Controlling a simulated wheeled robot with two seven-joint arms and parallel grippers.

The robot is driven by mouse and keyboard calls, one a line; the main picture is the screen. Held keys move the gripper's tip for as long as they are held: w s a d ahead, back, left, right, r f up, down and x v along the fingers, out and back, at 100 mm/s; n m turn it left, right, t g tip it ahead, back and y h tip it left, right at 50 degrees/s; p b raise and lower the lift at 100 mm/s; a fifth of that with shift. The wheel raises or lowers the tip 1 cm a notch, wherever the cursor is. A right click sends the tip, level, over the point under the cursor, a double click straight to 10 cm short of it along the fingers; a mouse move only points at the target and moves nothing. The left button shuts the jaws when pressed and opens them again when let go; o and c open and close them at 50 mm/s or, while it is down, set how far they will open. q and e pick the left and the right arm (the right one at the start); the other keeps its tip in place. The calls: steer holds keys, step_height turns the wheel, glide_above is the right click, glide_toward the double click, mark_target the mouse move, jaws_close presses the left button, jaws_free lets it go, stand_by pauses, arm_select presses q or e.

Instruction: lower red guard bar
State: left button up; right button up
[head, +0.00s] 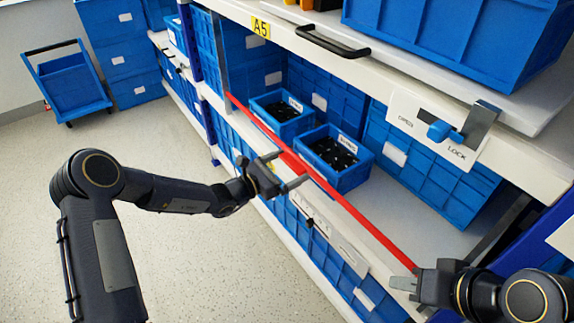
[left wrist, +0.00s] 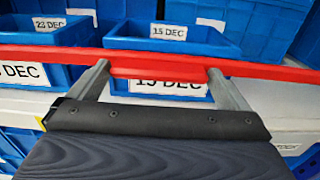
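The red guard bar (head: 352,209) runs diagonally along the shelf front, in front of the bins. In the left wrist view the red bar (left wrist: 165,65) crosses the whole picture.
Two small blue bins (head: 337,178) with dark contents stand behind the bar. Larger blue bins (head: 430,173) fill the shelf behind them. An upper shelf edge (head: 400,68) with a black handle overhangs. The floor (head: 215,255) at left is clear; a blue cart (head: 66,85) stands far left.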

arm_select(q)
steer(key=shift+r, duration=0.1)
steer(key=shift+s+a, duration=0.2)
steer(key=shift+a, duration=0.15)
steer(key=p+v, duration=0.1)
steer(key=v, duration=0.6)
